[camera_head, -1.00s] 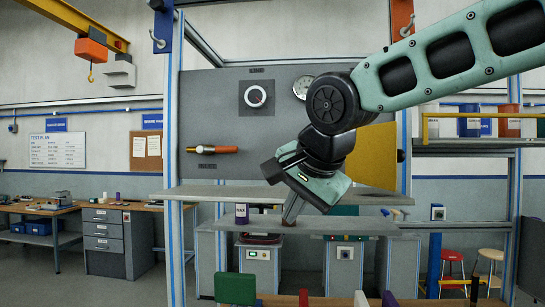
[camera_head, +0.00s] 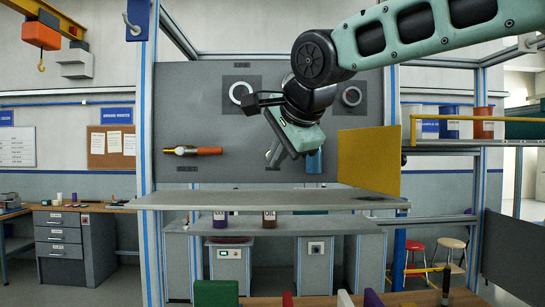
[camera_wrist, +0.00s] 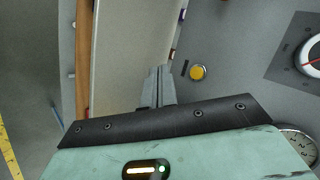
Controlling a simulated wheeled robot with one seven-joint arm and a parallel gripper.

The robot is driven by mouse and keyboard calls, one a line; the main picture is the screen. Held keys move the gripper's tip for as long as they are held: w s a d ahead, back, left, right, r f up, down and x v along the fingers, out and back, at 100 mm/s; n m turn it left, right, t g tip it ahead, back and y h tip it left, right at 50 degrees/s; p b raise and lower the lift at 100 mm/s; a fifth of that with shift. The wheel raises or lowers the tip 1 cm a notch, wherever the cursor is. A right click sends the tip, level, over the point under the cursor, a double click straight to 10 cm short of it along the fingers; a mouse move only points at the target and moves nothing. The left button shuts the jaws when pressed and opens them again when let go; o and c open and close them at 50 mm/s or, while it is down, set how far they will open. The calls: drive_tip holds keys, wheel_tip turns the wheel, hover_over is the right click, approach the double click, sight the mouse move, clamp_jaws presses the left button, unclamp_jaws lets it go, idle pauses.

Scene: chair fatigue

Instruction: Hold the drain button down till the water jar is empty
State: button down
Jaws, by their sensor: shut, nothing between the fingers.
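My gripper (camera_head: 272,157) is shut and empty in front of the grey panel, above the long grey shelf. In the wrist view its fingers (camera_wrist: 157,78) lie together, and a round yellow button (camera_wrist: 198,72) with a dark label strip sits on the panel just right of the tips. The fingers look apart from it. I cannot read the label to tell whether it is the drain button. In the head view my arm hides that button. A blue vessel-like thing (camera_head: 314,162) shows partly behind my gripper; I cannot tell whether it is the water jar or its level.
A yellow plate (camera_head: 367,163) stands upright on the right of the grey shelf (camera_head: 250,200). A brass and orange handle (camera_head: 193,151) sticks out at left. Two labelled jars, purple (camera_head: 219,217) and brown (camera_head: 269,217), stand below the shelf. A dial (camera_wrist: 312,58) is on the panel.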

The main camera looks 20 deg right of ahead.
drive_tip(key=w+p, duration=0.1)
drive_tip(key=w, duration=0.1)
drive_tip(key=w+d+p, duration=0.1)
drive_tip(key=w, duration=0.1)
drive_tip(key=w+d+p, duration=0.1)
drive_tip(key=w, duration=0.1)
drive_tip(key=shift+w+r+p, duration=0.1)
drive_tip(key=shift+p, duration=0.2)
drive_tip(key=shift+w+d, duration=0.3)
drive_tip(key=shift+w, duration=0.55)
drive_tip(key=shift+w, duration=0.15)
idle(1.0)
drive_tip(key=shift+w+d, duration=0.1)
drive_tip(key=shift+w, duration=0.15)
drive_tip(key=shift+w+d, duration=0.15)
drive_tip(key=shift+w, duration=0.2)
idle(4.5)
